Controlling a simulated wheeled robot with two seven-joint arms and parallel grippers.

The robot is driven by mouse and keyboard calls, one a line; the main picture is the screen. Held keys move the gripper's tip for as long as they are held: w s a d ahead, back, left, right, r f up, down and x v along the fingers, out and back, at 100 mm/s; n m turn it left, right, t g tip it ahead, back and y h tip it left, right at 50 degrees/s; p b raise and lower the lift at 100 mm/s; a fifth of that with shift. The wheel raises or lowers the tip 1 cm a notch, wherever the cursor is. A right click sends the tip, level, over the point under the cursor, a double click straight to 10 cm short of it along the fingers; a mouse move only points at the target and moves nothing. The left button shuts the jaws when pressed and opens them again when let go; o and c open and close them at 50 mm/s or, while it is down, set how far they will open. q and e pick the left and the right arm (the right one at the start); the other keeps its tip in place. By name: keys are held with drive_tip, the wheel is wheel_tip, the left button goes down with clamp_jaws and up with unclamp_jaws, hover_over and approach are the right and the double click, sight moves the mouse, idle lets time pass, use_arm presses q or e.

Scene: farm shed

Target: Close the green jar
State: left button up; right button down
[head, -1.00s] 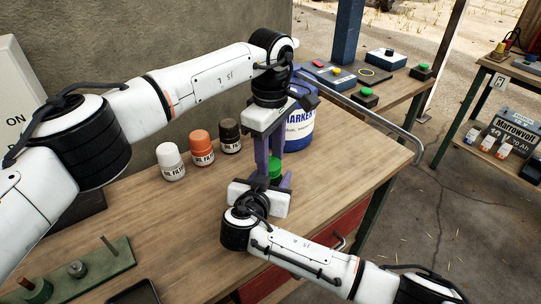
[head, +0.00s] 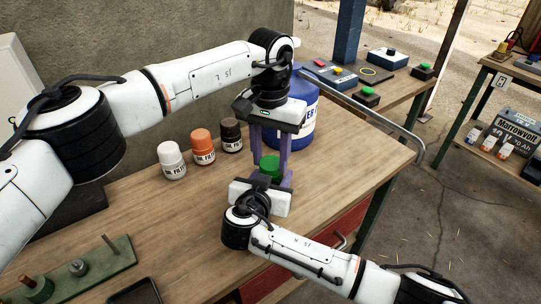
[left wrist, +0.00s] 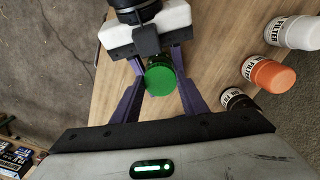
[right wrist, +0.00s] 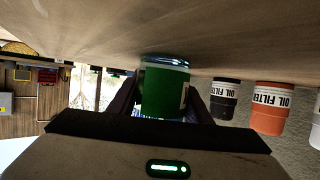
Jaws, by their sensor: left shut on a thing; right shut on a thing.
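The green jar (right wrist: 165,90) stands upright on the workbench, between the fingers of my right gripper (head: 270,179), which is shut on its body from the front. Its label is partly seen at one side in the right wrist view. The round green lid (left wrist: 160,79) shows from above in the left wrist view, and also in the head view (head: 269,162). My left gripper (left wrist: 160,86) points down from above, its purple fingers on either side of the lid and shut on it. Whether the lid sits fully down on the jar is hidden.
White (head: 172,161), orange (head: 203,147) and black (head: 231,135) oil filter bottles stand left of the jar. A large blue container (head: 304,115) stands close behind it. A green block with pegs (head: 92,268) lies at the front left. Bench between is clear.

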use_arm(q)
drive_tip(key=o, duration=1)
drive_tip(key=shift+r, duration=0.15)
drive_tip(key=shift+r, duration=2.15)
drive_tip(key=shift+c, duration=0.4)
